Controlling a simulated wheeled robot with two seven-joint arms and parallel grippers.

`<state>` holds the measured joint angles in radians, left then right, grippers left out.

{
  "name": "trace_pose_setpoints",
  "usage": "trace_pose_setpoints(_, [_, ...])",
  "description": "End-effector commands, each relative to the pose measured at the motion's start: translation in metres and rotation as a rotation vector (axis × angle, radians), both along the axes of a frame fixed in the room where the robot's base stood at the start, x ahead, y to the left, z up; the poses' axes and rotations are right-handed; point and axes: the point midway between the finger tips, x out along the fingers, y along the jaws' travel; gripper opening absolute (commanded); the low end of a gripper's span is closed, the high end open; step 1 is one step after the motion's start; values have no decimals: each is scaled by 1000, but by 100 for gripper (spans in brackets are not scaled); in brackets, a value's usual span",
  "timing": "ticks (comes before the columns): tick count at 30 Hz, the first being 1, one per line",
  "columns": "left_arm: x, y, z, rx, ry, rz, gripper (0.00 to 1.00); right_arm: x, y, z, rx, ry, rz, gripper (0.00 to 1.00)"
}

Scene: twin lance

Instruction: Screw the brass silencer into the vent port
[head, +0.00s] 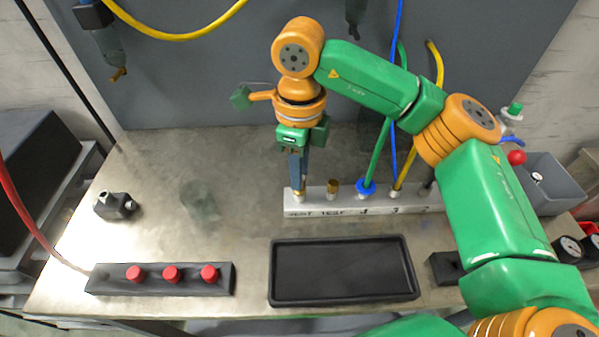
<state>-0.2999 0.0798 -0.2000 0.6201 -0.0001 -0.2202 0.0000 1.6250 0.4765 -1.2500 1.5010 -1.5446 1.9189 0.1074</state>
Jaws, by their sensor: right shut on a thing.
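My right gripper (299,186) points straight down over the left end of the pale manifold block (349,208). It is shut on the brass silencer (299,195), of which only a small part shows below the fingers. The silencer is at the vent port, above the label "VENT". The port's opening is hidden, so I cannot tell how deep the silencer sits or whether its thread has caught. My left gripper is not in view.
Another brass fitting (333,187) stands just right, above "TEST". Further right, a blue collar (366,187) and several hoses rise from the block. In front lie an empty black tray (344,298) and a red-button box (160,289). The table's left middle is mostly clear.

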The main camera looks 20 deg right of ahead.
Motion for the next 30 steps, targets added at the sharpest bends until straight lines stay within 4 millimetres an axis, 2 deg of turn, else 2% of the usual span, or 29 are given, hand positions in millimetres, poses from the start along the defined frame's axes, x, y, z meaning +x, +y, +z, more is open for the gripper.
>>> trace_pose_setpoints(9, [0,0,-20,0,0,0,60,0,0,-3,2,-2,-929,0])
trace_pose_setpoints(12, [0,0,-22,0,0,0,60,0,0,-2,1,-2,-1111,0])
trace_pose_setpoints(15, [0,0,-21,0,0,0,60,0,0,0,0,-1,-1167,0])
trace_pose_setpoints(20, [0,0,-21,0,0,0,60,0,0,0,1,0,-1166,0])
trace_pose_setpoints(21, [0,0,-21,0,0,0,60,0,0,0,1,0,-1165,36])
trace_pose_setpoints(22, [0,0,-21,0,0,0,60,0,0,0,1,0,-1165,44])
trace_pose_setpoints(23, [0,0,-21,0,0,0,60,0,0,0,1,0,-1165,46])
trace_pose_setpoints(30, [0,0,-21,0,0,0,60,0,0,0,0,0,-1161,46])
